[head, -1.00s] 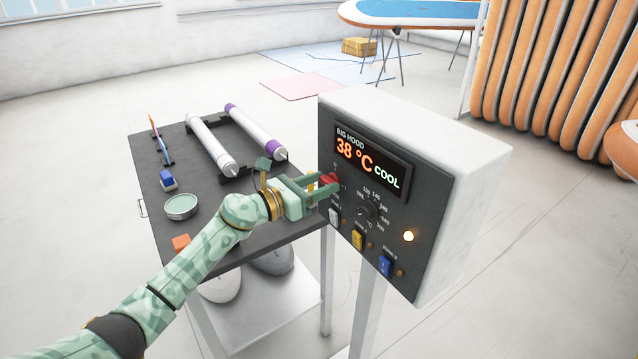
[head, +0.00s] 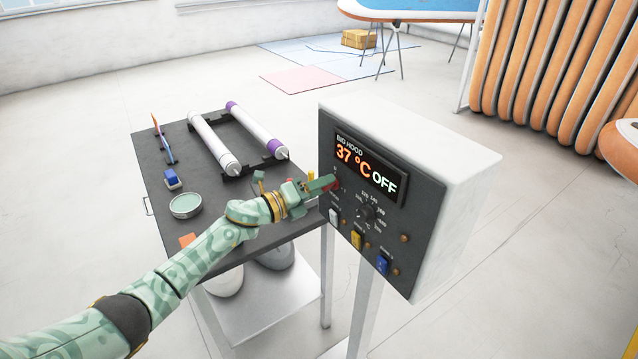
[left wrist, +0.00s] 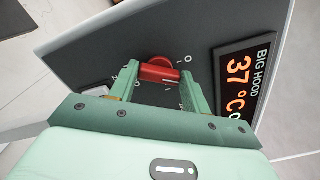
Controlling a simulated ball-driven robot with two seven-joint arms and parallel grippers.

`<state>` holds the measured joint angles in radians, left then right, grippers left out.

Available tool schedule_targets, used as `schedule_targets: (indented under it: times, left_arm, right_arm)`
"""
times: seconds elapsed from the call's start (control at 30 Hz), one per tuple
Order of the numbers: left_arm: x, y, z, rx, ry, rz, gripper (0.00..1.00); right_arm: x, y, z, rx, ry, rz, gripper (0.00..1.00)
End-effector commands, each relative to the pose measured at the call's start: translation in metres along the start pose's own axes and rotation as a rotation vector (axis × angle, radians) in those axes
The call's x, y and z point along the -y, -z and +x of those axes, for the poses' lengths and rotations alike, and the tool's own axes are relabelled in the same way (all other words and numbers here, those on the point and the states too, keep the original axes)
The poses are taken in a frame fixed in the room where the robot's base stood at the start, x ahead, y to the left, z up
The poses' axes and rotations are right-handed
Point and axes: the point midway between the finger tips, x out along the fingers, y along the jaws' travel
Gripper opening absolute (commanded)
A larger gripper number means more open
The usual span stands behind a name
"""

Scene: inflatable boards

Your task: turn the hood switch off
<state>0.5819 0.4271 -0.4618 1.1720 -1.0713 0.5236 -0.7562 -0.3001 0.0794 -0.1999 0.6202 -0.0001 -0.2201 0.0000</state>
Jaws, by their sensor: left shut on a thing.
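The hood control box (head: 440,210) stands on legs at the centre right. Its display (head: 368,170) reads "BIG HOOD 37 °C OFF". The red hood switch (head: 334,182) is at the upper left of the panel, mostly hidden by my gripper. My left gripper (head: 322,184) is at the panel, shut on the red switch. In the left wrist view the red switch (left wrist: 160,70) sits between the two green fingers (left wrist: 160,88), with marks on the panel around it. My right gripper is not in view.
A dial (head: 366,211) and white, yellow (head: 356,239) and blue (head: 383,264) switches lie below the display. Orange boards (head: 560,70) stand behind.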

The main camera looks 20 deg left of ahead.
Motion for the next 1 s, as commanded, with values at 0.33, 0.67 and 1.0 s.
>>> schedule_targets:
  times: [0.33,0.67,1.0]
  left_arm:
    - [0.000,-0.002,0.000,0.002,-0.001,-0.306,0.25]
    - [-0.002,-0.002,0.000,0.003,-0.001,-0.502,0.25]
    - [-0.003,-0.001,0.000,0.003,-0.001,-0.575,0.25]
  right_arm:
    - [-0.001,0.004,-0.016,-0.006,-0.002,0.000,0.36]
    - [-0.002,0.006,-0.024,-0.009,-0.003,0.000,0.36]
    - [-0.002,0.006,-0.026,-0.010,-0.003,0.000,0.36]
